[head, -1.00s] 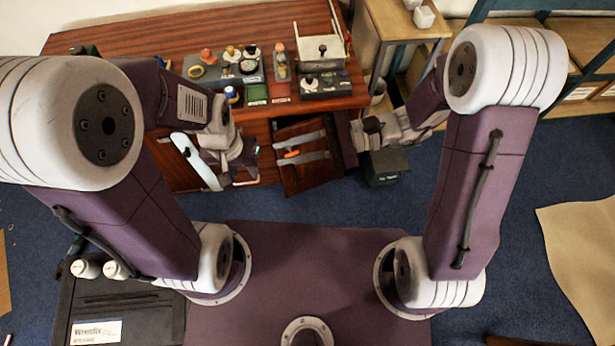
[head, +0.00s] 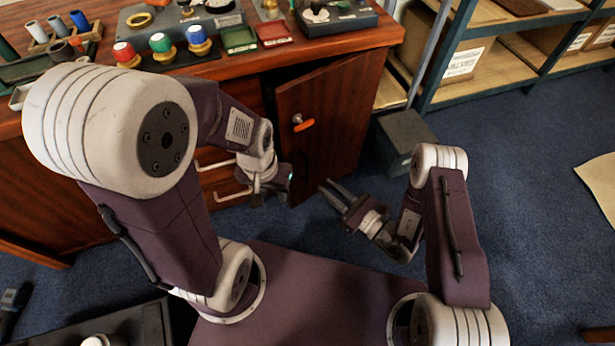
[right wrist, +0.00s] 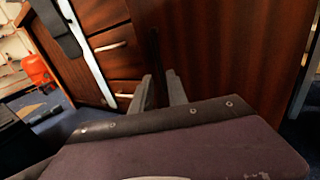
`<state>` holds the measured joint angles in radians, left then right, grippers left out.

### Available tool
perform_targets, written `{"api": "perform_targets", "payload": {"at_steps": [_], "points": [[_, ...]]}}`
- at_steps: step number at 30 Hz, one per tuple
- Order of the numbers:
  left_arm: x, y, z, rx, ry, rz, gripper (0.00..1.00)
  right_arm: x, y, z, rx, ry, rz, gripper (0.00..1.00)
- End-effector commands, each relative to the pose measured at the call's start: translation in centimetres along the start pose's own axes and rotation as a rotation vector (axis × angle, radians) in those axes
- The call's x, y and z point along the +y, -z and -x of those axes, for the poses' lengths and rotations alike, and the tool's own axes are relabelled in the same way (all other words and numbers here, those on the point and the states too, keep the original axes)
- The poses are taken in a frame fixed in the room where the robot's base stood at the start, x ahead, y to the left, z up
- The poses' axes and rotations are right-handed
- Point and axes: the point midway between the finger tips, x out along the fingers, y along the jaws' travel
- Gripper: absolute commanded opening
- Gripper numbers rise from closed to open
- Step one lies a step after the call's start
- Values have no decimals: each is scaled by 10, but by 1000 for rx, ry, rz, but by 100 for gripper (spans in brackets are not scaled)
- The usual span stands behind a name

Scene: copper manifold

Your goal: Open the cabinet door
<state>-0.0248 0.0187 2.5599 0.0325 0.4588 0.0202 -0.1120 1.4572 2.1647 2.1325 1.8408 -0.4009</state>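The brown wooden cabinet door (head: 335,125) is below the right part of the workbench, with a knob and an orange handle (head: 303,124) near its upper left. A dark gap runs along its left edge, so it looks slightly ajar. In the right wrist view the door (right wrist: 230,50) fills the right side. My left gripper (head: 278,188) is before the drawers, beside the door's lower left edge; its fingers are too unclear to read. My right gripper (head: 337,192) is before the lower door, fingers apart and empty. Its fingers also show in the right wrist view (right wrist: 158,92).
Drawers with pale handles (head: 217,165) are left of the door. A dark grey box (head: 402,135) stands on the blue floor to the door's right. A shelf rack (head: 480,95) is behind it. The floor at right is open, with a tan mat (head: 600,185).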

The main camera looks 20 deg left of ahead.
Motion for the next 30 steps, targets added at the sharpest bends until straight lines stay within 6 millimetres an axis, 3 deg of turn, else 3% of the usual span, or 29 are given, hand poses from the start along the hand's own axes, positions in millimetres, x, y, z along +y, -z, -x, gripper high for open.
{"api": "perform_targets", "payload": {"at_steps": [9,15,24,26,30], "points": [[-1,-4,-38,0,0,0,36,2,5,-59,-5,-7,7,19],[-1,-5,-50,0,0,0,36,0,1,-85,-3,-3,3,19],[-1,-5,-49,0,0,0,36,0,-1,-89,0,-1,0,19],[-1,-5,-49,0,0,0,36,0,-1,-89,0,-1,0,3],[-1,-5,-49,0,0,0,36,0,-1,-89,0,-1,1,0]]}}
